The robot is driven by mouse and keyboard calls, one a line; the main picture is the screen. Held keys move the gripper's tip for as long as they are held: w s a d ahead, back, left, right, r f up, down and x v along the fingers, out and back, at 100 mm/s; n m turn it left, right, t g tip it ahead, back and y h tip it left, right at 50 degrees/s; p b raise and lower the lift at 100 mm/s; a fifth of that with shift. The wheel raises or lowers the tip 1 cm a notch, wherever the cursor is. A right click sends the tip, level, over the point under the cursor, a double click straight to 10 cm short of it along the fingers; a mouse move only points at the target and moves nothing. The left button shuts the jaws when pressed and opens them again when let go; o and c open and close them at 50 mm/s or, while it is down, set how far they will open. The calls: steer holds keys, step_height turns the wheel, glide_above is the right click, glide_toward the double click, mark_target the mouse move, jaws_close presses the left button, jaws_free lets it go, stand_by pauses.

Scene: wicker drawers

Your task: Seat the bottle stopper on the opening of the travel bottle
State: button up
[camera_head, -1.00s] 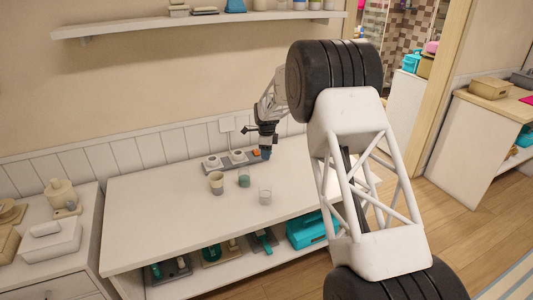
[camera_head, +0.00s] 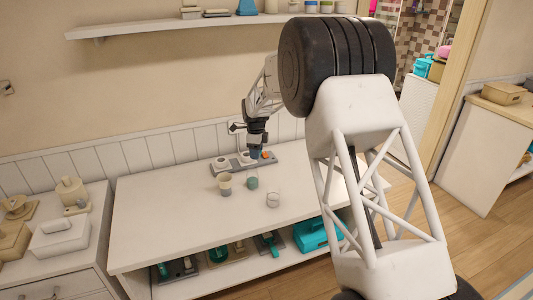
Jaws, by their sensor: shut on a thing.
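My gripper (camera_head: 256,146) is shut on a small dark blue piece (camera_head: 255,154), probably the bottle stopper, above the back part of the white table. A short teal container (camera_head: 252,183) stands upright below and in front of it. A beige cup with a grey base (camera_head: 225,184) stands to its left, and a clear glass-like vessel (camera_head: 272,200) to its right and nearer. I cannot tell for sure which of these is the travel bottle. The held piece appears apart from all three, and the fingertips are too small to make out.
A grey tray (camera_head: 232,168) with two white round pieces and an orange piece (camera_head: 265,154) lies behind the vessels, close to my gripper. The table's left part (camera_head: 160,220) is clear. A lower shelf holds a teal case (camera_head: 315,234). A wall shelf (camera_head: 150,28) hangs above.

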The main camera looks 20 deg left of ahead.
steer(key=shift+s+a+r, duration=0.25)
steer(key=shift+s+r, duration=0.05)
steer(key=shift+s, duration=0.25)
steer(key=shift+s+a+r, duration=0.25)
steer(key=shift+s, duration=0.25)
steer(key=shift+f, duration=2.85)
steer(key=shift+f, duration=1.35)
steer(key=o, duration=1)
steer(key=shift+r, duration=3.9)
